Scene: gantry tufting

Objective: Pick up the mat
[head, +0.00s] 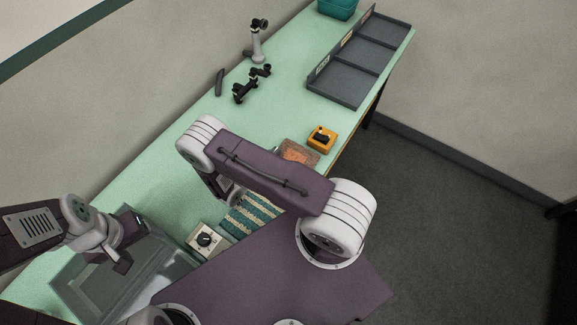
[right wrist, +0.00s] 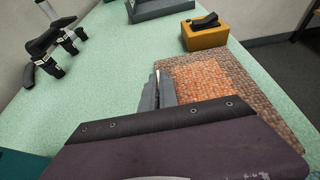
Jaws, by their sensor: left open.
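A flat mat (head: 299,152) with an orange-brown speckled middle and a darker brown border lies on the green bench. In the right wrist view the mat (right wrist: 245,88) lies beyond and to the right of my right gripper (right wrist: 157,88). Its grey fingers are close to the mat's left edge; whether they touch it or grip it I cannot tell. My own arm hides most of the right gripper in the head view and part of the mat. My left gripper (head: 128,240) is open and empty above a grey tray (head: 75,285), far from this mat.
A yellow box with a black top (head: 322,138) stands just beyond the mat. A teal-and-cream striped piece (head: 250,212) and a dial box (head: 205,240) lie nearer. Black clamp-like tools (head: 245,88) and a grey divided tray (head: 335,85) are farther back.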

